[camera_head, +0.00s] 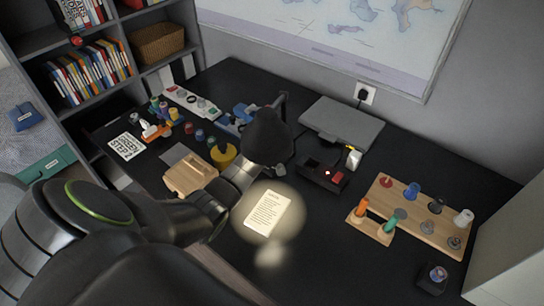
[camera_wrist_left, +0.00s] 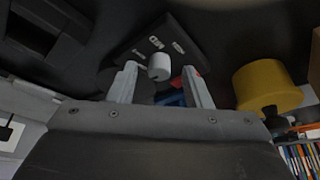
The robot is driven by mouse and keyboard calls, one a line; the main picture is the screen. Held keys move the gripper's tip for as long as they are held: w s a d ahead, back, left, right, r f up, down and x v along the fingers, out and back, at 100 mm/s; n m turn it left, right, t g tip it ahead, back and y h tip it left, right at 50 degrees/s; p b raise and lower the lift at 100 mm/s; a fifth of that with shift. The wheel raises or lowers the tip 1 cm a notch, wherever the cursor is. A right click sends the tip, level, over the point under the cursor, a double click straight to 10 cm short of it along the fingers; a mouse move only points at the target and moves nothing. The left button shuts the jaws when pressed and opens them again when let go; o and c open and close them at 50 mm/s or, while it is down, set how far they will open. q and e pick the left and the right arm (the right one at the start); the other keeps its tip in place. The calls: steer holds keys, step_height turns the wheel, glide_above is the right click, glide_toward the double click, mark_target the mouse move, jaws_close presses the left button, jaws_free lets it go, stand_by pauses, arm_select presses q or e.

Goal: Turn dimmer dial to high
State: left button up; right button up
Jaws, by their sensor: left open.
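The dimmer dial (camera_wrist_left: 159,66) is a pale round knob on a black panel (camera_wrist_left: 140,42) with small white labels, seen in the left wrist view. The labels are too blurred to read. My left gripper (camera_wrist_left: 161,84) is open, with one finger on either side of the knob in that view. I cannot tell whether either finger touches it. In the head view, my left wrist (camera_head: 240,173) reaches in beside the black lamp shade (camera_head: 268,138); the dial and fingertips cannot be made out there. My right gripper is not in view.
A yellow round piece (camera_head: 223,154) stands close to my left wrist and also shows in the wrist view (camera_wrist_left: 265,86). A lit card (camera_head: 267,213) lies in front. A wooden peg board (camera_head: 423,212) and a black box (camera_head: 322,175) sit to the right. The front-centre desk is clear.

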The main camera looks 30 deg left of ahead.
arm_select(q)
steer(key=shift+w+a, duration=0.3)
steer(key=shift+w, duration=0.05)
steer(key=shift+w+f, duration=0.1)
steer(key=shift+f, duration=0.45)
jaws_close()
